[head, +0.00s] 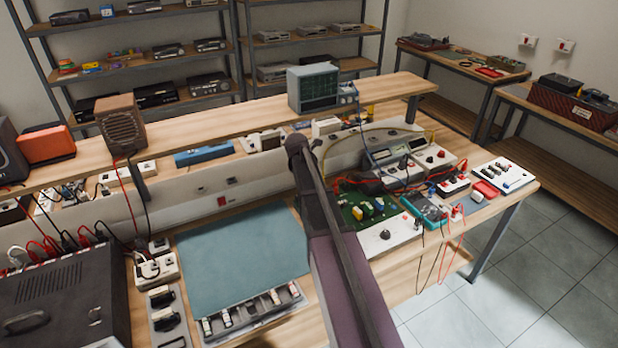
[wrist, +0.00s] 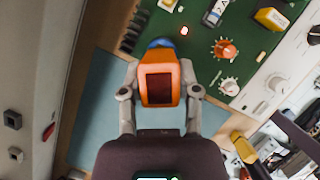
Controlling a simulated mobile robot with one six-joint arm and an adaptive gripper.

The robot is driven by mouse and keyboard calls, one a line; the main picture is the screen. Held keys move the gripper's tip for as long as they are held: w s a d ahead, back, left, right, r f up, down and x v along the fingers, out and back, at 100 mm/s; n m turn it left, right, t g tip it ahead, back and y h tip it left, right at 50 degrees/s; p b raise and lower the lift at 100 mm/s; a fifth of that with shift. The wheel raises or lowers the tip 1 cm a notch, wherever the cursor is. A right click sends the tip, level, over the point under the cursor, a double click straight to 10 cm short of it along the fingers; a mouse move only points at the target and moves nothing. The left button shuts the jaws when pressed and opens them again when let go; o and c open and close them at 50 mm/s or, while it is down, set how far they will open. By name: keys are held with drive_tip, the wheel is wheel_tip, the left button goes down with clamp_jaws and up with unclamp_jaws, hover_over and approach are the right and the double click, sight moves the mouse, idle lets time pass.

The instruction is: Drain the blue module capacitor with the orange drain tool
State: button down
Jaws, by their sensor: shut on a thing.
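The orange drain tool (wrist: 158,60), with a dark window in its face, is between the two fingers of my gripper (wrist: 158,82) in the wrist view. My gripper is shut on it. A blue rounded part (wrist: 160,43) shows just past the tool's far end; I cannot tell whether it belongs to the tool. The green circuit board (wrist: 245,62) lies ahead and to the right, with a lit red lamp (wrist: 184,31). In the head view the board (head: 347,213) carries a blue module (head: 379,203) and yellow ones. My arm hides the gripper and tool there.
A teal mat (head: 240,262) covers the bench left of my arm. A white panel with a knob (head: 386,236), a teal meter (head: 425,208) and loose leads crowd the board's right side. A raised shelf (head: 190,138) runs behind.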

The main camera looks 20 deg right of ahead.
drive_tip(key=shift+f+b, duration=1.95)
drive_tip(key=shift+f, duration=0.3)
drive_tip(key=shift+f, duration=0.1)
idle(5.7)
